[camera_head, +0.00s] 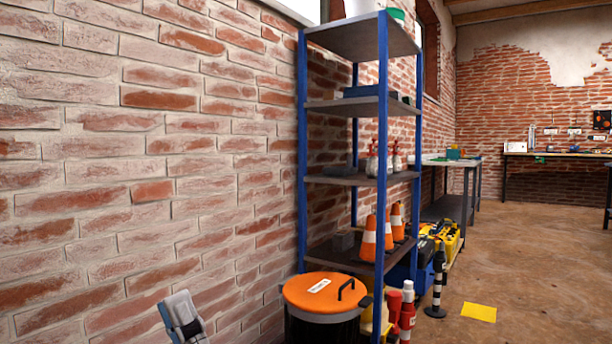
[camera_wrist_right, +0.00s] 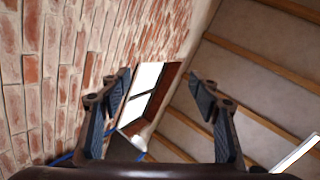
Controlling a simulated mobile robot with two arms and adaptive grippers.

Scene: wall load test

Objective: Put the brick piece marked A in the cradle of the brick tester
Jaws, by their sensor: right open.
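That view looks up at the wall, a window and the ceiling. I cannot make out a brick piece marked A or the brick tester in either view. My left gripper is not in view.
A blue-post shelf rack (camera_head: 344,180) holds cones and bottles. The orange-lidded bin (camera_head: 325,293) stands before it. Workbenches (camera_head: 545,154) stand farther back. The brown floor (camera_head: 540,270) at right is mostly clear.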

